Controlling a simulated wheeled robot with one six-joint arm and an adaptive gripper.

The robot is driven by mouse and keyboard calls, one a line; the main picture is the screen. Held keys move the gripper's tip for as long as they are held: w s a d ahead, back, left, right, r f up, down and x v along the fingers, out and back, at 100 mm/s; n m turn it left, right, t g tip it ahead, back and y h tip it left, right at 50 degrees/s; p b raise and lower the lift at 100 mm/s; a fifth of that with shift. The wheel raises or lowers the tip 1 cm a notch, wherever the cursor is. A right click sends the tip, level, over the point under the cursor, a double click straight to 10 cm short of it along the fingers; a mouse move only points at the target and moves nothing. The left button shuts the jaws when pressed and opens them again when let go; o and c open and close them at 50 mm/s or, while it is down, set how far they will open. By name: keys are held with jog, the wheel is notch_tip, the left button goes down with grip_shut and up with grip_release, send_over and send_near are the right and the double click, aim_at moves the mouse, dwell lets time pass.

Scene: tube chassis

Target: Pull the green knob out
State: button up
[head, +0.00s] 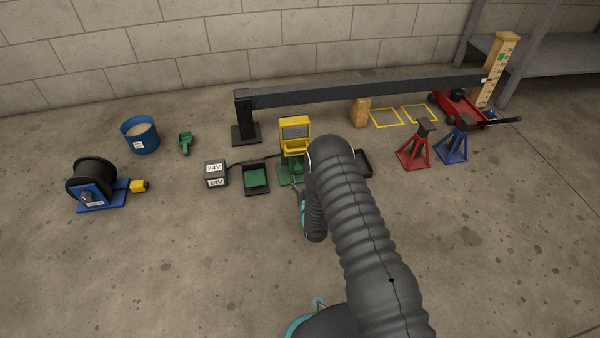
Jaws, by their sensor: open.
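No green part stands out clearly as a knob. A yellow housing (295,125) stands on the floor left of my arm, with a green part (287,170) low at its front, partly covered by my arm. A small green spot (502,57) shows on the upright wooden post (497,75) at the far right; I cannot tell whether it is a knob. My gripper (297,186) is mostly hidden by my arm, just in front of the yellow housing. It is open, and I cannot tell whether it touches the green part.
A 24V box (215,172) and a black tray with a green pad (256,178) sit left of the housing. A dark beam (360,94) runs behind. Red (413,148) and blue (452,147) stands are right. The front floor is clear.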

jog(key=s+d, duration=0.1)
jog(key=s, duration=0.6)
jog(key=shift+d, duration=0.2)
jog(key=shift+r, duration=0.1)
jog(key=w+d+r+g+h+p, duration=0.1)
jog(key=w+d+r+g+p, duration=0.15)
jog(key=r, duration=1.15)
jog(key=w+d+r+g+p, duration=0.15)
jog(key=w+r, duration=0.25)
jog(key=r, duration=1)
jog(key=s+d+r+m+g+h+p, duration=0.1)
jog(key=s+d+r, duration=0.1)
jog(key=s+r, duration=0.45)
jog(key=s+d+r+g+p, duration=0.15)
jog(key=s+r, duration=0.25)
jog(key=r, duration=0.6)
jog(key=s+d+r+g+p, duration=0.1)
jog(key=s+d+r, duration=0.1)
jog(key=s, duration=0.9)
jog(key=s+d+r+g+h+p, duration=0.1)
jog(key=s+r, duration=0.4)
jog(key=s, duration=0.5)
jog(key=s+d+r+m+g+p, duration=0.1)
jog(key=s+d+r+g, duration=0.2)
jog(key=s, duration=0.8)
jog(key=shift+p+v, duration=0.3)
jog(key=shift+v, duration=0.5)
